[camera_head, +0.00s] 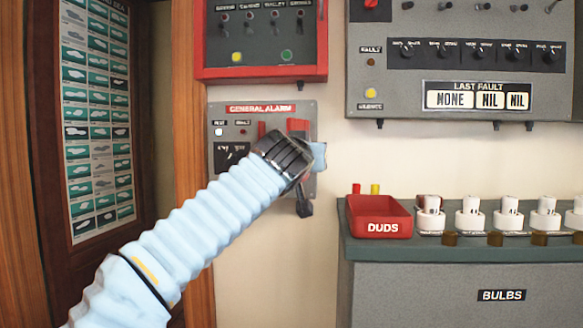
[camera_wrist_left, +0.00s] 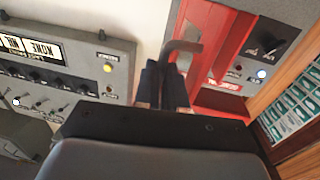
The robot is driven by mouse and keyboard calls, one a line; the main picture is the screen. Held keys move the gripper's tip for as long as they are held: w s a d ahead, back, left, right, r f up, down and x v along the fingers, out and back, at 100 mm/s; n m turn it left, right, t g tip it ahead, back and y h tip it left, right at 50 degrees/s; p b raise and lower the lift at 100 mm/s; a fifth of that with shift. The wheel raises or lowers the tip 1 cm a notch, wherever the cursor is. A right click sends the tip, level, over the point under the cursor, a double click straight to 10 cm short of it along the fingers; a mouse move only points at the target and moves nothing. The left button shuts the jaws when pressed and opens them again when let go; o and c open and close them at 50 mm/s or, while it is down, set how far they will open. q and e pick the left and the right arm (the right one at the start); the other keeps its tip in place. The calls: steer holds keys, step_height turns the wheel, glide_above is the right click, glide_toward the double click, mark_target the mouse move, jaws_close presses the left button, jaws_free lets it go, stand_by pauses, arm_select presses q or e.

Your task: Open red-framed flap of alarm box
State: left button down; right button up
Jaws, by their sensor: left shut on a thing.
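The alarm box is a grey panel (camera_head: 222,122) labelled GENERAL ALARM on the wall, largely covered by my left arm. Its red-framed flap (camera_head: 298,125) shows only in part in the head view. In the left wrist view, the red frame (camera_wrist_left: 228,50) is large and close, beside the grey panel face (camera_wrist_left: 268,45). My left gripper (camera_head: 285,158) is at the right side of the box. Its fingers (camera_wrist_left: 164,72) are shut on a grey bent handle (camera_wrist_left: 186,47) at the flap's edge. The fingertips are hidden in the head view.
A red-framed switch panel (camera_head: 262,72) hangs just above the box. A grey LAST FAULT panel (camera_head: 425,72) is at upper right. A red DUDS tray (camera_head: 380,229) and several white bulbs stand on a cabinet (camera_head: 450,255) at right. Bare wall lies between.

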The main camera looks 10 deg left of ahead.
arm_select(q)
steer(key=w+d+n+g+y+p, duration=0.2)
steer(key=d+n+y+p, duration=0.4)
steer(key=y, duration=0.3)
steer(key=shift+w+d+g+y+p, duration=0.35)
steer(key=shift+w+p, duration=0.2)
steer(key=shift+p, duration=0.2)
arm_select(e)
step_height(320, 180, up, 7)
steer(key=a, duration=0.2)
steer(key=shift+s, duration=0.4)
steer(key=shift+f, duration=0.1)
arm_select(q)
steer(key=c, duration=1.2)
jaws_free()
steer(key=shift+w, duration=0.1)
arm_select(e)
steer(key=shift+f, duration=0.1)
